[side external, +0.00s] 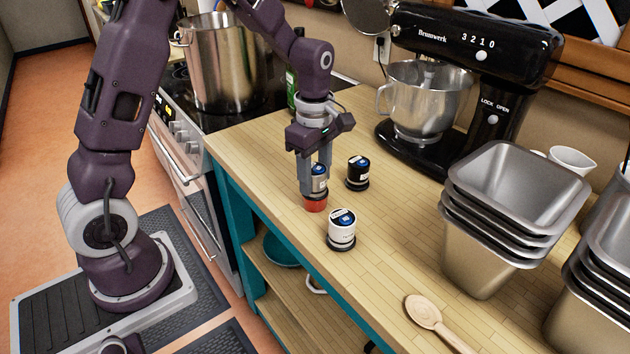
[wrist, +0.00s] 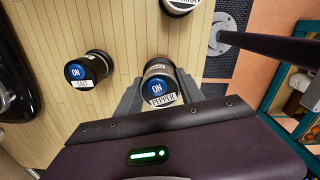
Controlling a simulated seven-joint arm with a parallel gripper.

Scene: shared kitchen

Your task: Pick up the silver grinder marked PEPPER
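The silver grinder marked PEPPER (wrist: 160,88) has a blue ON button on top and stands between the two fingers of my gripper (wrist: 159,84) in the wrist view. In the side view my gripper (side external: 314,182) reaches down around the silver grinder (side external: 319,180), with a finger on either side, apparently against it. A red-orange lower part (side external: 314,204) shows below the fingertips. The grinder is roughly upright. I cannot tell whether its bottom touches the counter.
A black grinder marked SALT (side external: 357,172) stands close behind, also in the wrist view (wrist: 88,70). A white grinder (side external: 342,229) stands in front. The wooden counter (side external: 270,150) also holds a black mixer (side external: 470,50), stacked metal pans (side external: 500,230) and a wooden spoon (side external: 425,312).

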